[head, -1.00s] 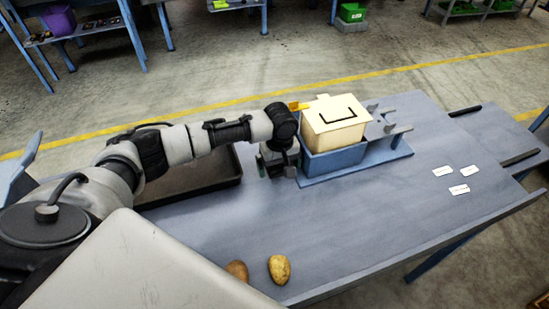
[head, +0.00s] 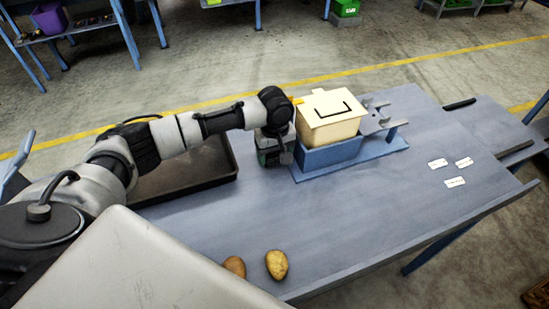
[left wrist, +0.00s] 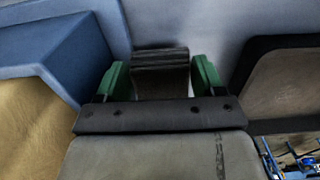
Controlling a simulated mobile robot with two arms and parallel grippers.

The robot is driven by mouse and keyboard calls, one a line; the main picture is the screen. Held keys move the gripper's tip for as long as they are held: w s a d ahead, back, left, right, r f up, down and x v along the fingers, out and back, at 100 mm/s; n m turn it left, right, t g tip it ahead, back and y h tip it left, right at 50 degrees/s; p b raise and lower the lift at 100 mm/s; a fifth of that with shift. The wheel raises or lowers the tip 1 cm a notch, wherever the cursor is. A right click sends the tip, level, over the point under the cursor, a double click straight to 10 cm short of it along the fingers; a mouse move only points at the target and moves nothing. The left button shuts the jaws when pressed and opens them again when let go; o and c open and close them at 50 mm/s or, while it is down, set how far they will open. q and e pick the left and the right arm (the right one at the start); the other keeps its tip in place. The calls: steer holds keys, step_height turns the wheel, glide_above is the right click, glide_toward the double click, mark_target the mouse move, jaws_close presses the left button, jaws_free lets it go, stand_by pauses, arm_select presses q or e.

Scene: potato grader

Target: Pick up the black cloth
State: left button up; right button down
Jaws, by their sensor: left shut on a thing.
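The black cloth (left wrist: 160,58) shows in the left wrist view as a dark, folded piece between the two green fingers. My left gripper (left wrist: 161,80) is shut on it. In the head view my left gripper (head: 274,152) points down just left of the blue tray that carries the cream box. The cloth is hidden behind the gripper there, so its height over the table cannot be told. My right gripper is in neither view.
The cream box (head: 331,118) sits in a blue tray (head: 330,153) close right of the gripper. A dark shallow tray (head: 190,188) lies to its left. Two potatoes (head: 276,264) lie near the front edge. Several white labels (head: 438,163) lie at right. The middle tabletop is clear.

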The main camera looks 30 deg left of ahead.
arm_select(q)
step_height(320, 180, up, 25)
stand_by(0.4)
